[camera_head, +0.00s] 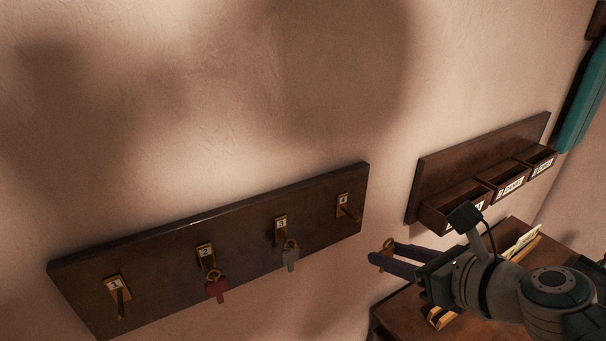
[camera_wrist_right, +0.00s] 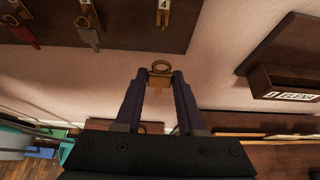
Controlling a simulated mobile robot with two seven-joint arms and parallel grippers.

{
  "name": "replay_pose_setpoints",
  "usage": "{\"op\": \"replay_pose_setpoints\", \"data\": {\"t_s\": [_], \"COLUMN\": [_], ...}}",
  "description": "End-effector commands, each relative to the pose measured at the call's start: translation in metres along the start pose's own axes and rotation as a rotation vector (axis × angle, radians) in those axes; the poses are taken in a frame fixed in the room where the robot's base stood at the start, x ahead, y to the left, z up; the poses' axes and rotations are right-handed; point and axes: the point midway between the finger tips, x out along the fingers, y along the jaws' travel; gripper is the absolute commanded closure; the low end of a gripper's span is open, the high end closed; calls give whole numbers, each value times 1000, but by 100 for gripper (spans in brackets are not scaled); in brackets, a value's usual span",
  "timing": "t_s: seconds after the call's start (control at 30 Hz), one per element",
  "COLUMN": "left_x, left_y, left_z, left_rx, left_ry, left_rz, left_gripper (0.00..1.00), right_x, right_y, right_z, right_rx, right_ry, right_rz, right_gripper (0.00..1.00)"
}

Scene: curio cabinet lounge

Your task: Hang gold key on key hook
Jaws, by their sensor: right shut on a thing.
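The gold key (camera_wrist_right: 160,72) is held between the fingertips of my right gripper (camera_wrist_right: 158,84), its ring pointing away from the gripper. In the head view the key's ring (camera_head: 388,244) shows at the tips of my right gripper (camera_head: 377,257). The dark wooden hook board (camera_head: 150,249) is on the wall to the left, with hooks numbered 1 to 4. Hook 4 (camera_head: 346,207) is bare and closest to the key, which is apart from it. Hook 1 (camera_head: 120,295) is also bare. My left gripper is out of view.
A red key (camera_head: 217,287) hangs on hook 2 and a grey key (camera_head: 290,255) on hook 3. A wall rack (camera_head: 436,192) with labelled wooden boxes is right of the board. A wooden desk (camera_head: 384,316) stands below. Bare wall lies between board and rack.

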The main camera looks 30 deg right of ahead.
Motion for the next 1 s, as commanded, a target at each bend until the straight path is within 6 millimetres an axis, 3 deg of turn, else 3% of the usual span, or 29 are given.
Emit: {"op": "replay_pose_setpoints", "data": {"t_s": [1.0], "left_x": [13], "left_y": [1], "left_z": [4], "left_rx": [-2], "left_ry": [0], "left_rz": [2], "left_gripper": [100], "right_x": [60], "right_y": [0], "right_z": [29], "right_rx": [-1], "right_ry": [-2], "right_rz": [0], "right_gripper": [100]}}
